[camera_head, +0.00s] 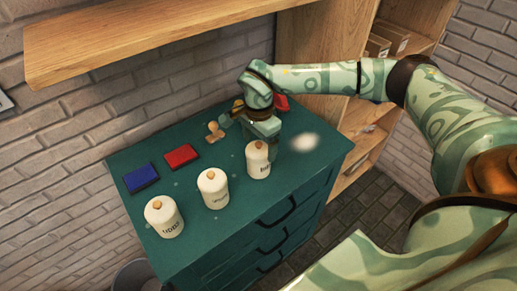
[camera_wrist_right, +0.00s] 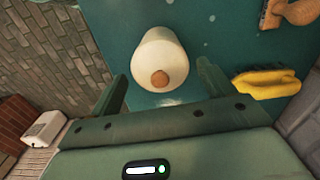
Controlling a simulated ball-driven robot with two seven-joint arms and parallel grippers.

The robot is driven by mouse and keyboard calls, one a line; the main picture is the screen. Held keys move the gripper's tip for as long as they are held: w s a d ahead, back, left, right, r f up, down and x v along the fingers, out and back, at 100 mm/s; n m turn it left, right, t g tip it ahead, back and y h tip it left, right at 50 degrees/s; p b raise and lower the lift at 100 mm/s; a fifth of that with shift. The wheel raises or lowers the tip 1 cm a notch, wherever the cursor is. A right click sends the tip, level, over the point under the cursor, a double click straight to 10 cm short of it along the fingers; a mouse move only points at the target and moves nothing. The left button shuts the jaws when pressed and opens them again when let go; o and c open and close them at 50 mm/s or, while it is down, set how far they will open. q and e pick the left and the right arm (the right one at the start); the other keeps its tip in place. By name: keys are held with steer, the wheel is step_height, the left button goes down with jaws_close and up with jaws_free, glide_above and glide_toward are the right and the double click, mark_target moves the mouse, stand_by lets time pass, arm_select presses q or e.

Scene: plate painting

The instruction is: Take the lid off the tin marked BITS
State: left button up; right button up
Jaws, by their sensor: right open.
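Three white tins with round wooden knobs on their lids stand in a slanting row on the green cabinet top. The right-hand tin (camera_head: 258,164) bears dark lettering that seems to begin with B; the rest is hard to read. Its lid is on. My right gripper (camera_head: 258,132) is open just behind and above this tin. In the right wrist view a white tin (camera_wrist_right: 160,52) with its knob shows between the two spread fingers (camera_wrist_right: 162,75), which do not visibly touch it. My left gripper is out of view.
The middle tin (camera_head: 213,190) and left tin (camera_head: 164,218) stand to the left. A blue block (camera_head: 141,178), a red block (camera_head: 181,156) and a wooden-handled item (camera_head: 214,131) lie behind them. A yellow item (camera_wrist_right: 266,83) lies beside my finger. A wooden shelf (camera_head: 150,38) overhangs the back.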

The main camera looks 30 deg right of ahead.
steer(key=c, duration=1)
steer(key=shift+s, duration=0.15)
steer(key=shift+c, duration=1)
